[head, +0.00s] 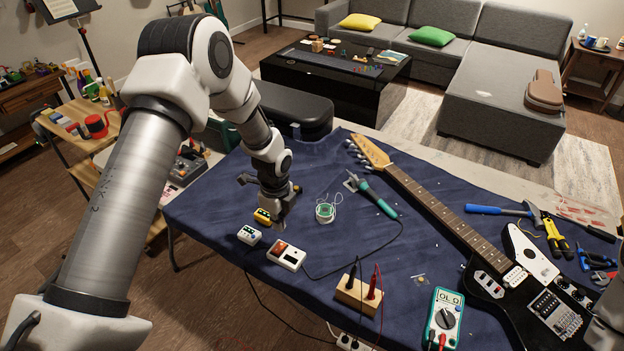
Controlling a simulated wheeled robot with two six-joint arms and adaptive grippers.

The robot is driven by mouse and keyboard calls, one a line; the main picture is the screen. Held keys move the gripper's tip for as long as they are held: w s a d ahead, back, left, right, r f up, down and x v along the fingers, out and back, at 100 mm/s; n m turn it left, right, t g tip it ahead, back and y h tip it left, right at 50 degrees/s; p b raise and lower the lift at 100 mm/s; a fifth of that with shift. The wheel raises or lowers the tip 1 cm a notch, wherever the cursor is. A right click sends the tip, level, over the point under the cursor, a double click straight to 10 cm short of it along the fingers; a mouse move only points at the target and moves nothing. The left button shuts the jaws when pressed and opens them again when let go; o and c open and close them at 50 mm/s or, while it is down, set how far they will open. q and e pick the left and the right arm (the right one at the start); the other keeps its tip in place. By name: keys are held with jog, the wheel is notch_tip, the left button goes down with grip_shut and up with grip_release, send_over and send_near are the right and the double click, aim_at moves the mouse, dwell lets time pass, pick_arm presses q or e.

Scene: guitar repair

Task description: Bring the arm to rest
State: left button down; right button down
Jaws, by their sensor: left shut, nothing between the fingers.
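My left arm comes in from the left and reaches down over the blue cloth (215,208) on the worktable. My left gripper (283,222) is shut and empty, pointing down above the cloth. It is close to a small yellow pedal-like box (263,215) and behind the white box with a red part (286,254); I cannot tell its exact height. My right gripper is not in view; a pale part, perhaps of my right arm, shows at the lower right edge.
A solder spool (325,212), a soldering iron (375,196) and a small white box (249,235) lie near the gripper. A black guitar (460,225) crosses the right side, with a multimeter (443,318), a wooden block (358,296) and pliers (556,239).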

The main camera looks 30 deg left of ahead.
pick_arm(q)
jog(key=s+d+f+n, duration=0.2)
jog(key=s+n, duration=0.4)
jog(key=s, duration=0.3)
jog(key=s+d+f+n, duration=0.3)
jog(key=s+f+n, duration=0.2)
jog(key=s, duration=0.5)
jog(key=s+d+f+n, duration=0.3)
jog(key=s+f+n, duration=0.1)
jog(key=s+n, duration=0.4)
jog(key=shift+s+d, duration=0.25)
jog(key=shift+s, duration=0.4)
